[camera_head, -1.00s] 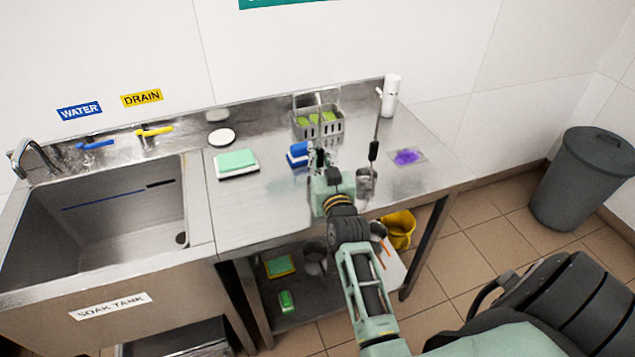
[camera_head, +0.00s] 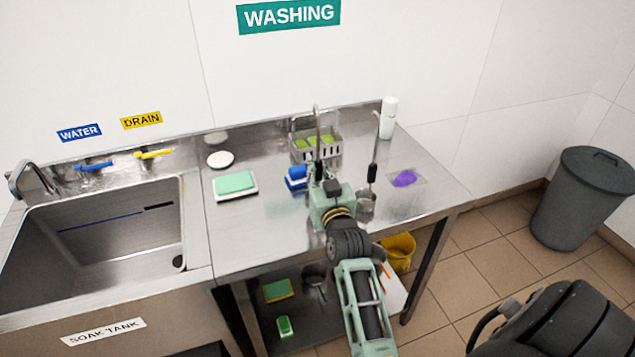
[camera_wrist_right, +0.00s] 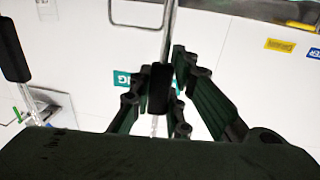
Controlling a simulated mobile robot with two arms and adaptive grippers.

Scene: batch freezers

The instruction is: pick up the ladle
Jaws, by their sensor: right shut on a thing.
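My right gripper (camera_head: 319,180) is above the steel table and shut on a ladle by its black grip (camera_wrist_right: 160,88). The ladle's thin metal shaft (camera_head: 317,135) rises upright above the fingers and ends in a hook in the head view. The ladle's lower end is hidden behind my gripper and wrist. A second utensil with a black grip (camera_head: 372,172) stands in a metal cup (camera_head: 366,207) just right of my gripper. It also shows at the left of the right wrist view (camera_wrist_right: 14,50). My left gripper is not in view.
A grey basket (camera_head: 328,149) with green items stands behind my gripper. A blue brush (camera_head: 296,178), a green sponge on a white tray (camera_head: 236,184) and a purple cloth (camera_head: 404,178) lie around it. A white bottle (camera_head: 388,118) stands at the back. The sink (camera_head: 110,250) is left.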

